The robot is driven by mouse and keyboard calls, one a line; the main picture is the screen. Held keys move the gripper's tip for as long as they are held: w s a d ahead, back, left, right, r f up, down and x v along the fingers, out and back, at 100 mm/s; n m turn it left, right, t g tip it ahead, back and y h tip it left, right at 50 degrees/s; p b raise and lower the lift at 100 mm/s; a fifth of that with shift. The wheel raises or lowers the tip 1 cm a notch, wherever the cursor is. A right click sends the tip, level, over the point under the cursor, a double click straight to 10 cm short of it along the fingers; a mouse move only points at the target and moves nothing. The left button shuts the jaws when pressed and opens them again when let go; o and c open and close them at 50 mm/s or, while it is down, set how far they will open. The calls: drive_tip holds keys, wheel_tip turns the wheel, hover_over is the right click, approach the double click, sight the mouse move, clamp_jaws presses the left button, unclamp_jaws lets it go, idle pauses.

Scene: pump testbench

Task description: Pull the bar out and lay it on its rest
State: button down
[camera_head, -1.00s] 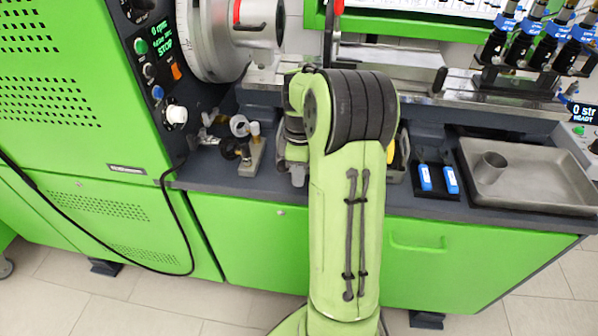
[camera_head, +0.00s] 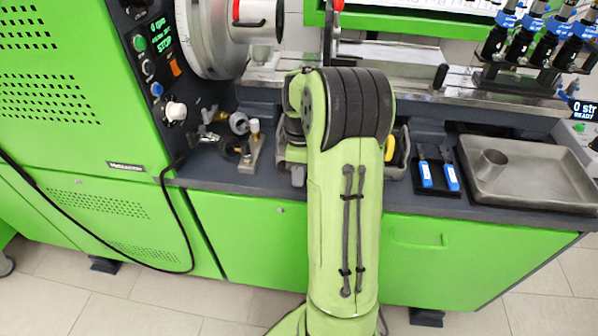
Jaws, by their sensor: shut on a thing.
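My arm rises from the bottom middle and bends away at its dark-banded joint. My gripper is hidden behind the arm, so its jaws and anything in them do not show. I cannot make out for sure which thing is the bar or its rest. An upright dark rod with a red top (camera_head: 337,6) stands just behind the arm at the back. A big grey disc with a lighter hub (camera_head: 258,22) is on the green machine at the upper left, with a red mark on the hub.
A small metal fitting (camera_head: 250,150) stands on the dark bench left of the arm. A grey holder (camera_head: 297,171) is partly hidden behind the arm. Right of it lie blue-handled tools (camera_head: 451,178) and a metal tray (camera_head: 535,187) with a cup (camera_head: 490,164). Blue-topped valves (camera_head: 545,45) stand at the upper right.

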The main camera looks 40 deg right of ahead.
drive_tip(key=shift+f, duration=0.1)
idle(0.3)
drive_tip(key=shift+a+f, duration=0.1)
drive_tip(key=shift+f, duration=0.15)
drive_tip(key=shift+s+f, duration=0.1)
drive_tip(key=c, duration=1)
unclamp_jaws()
drive_tip(key=shift+s+a, duration=0.1)
wheel_tip(320, 180, up, 16)
drive_tip(key=p, duration=0.6)
drive_tip(key=shift+w+d, duration=0.25)
drive_tip(key=shift+d, duration=0.15)
